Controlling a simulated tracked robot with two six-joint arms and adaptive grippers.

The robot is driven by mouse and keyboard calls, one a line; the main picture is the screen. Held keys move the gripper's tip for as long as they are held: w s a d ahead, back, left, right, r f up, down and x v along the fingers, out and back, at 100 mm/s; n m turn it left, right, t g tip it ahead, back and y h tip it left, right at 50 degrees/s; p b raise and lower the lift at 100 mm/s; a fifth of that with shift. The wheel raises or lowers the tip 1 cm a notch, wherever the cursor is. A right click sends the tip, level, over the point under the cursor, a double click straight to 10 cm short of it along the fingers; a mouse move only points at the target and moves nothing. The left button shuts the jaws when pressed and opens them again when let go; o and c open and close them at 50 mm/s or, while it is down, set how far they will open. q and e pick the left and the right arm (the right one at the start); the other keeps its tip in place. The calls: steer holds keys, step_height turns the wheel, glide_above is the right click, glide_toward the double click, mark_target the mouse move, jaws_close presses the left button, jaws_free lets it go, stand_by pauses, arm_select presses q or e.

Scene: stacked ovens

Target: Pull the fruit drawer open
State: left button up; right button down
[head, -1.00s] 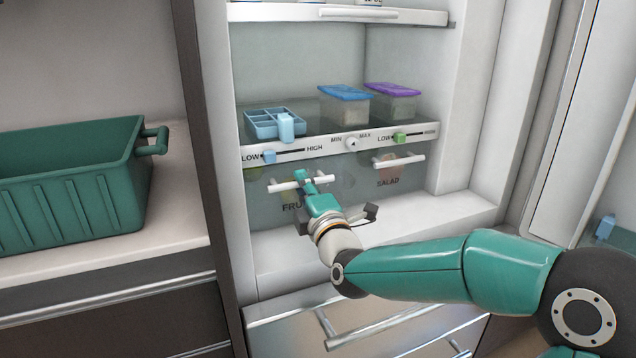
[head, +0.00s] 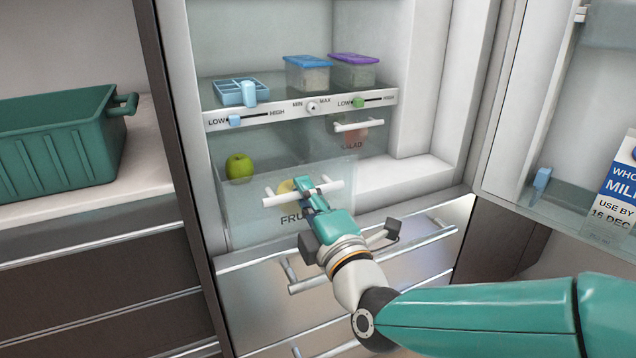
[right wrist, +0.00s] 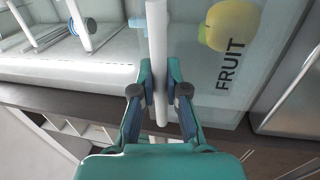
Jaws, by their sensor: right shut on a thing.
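The clear fruit drawer (head: 240,215) stands pulled out from the fridge, at the lower left of its inside. A green apple (head: 239,166) shows inside it, and a yellow fruit shows behind the front. Its white bar handle (head: 275,199) runs across the front, above the FRUIT label. My right gripper (head: 312,190) is shut on this handle. In the right wrist view the fingers (right wrist: 160,95) press the white handle (right wrist: 158,40) from both sides. The left gripper is not in view.
The salad drawer (head: 352,140) is shut, to the right. Above are a blue ice tray (head: 240,93) and two lidded boxes. The open fridge door (head: 500,150) with a milk carton (head: 620,185) stands at right. A green crate (head: 60,140) sits on the left counter.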

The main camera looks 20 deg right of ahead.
steer(key=shift+s+a+f, duration=0.15)
steer(key=shift+s+f, duration=0.15)
steer(key=shift+s, duration=0.1)
steer(key=c, duration=1.4)
jaws_free()
steer(key=shift+c, duration=0.2)
steer(key=shift+r, duration=0.1)
steer(key=v, duration=0.7)
steer(key=shift+s, duration=0.25)
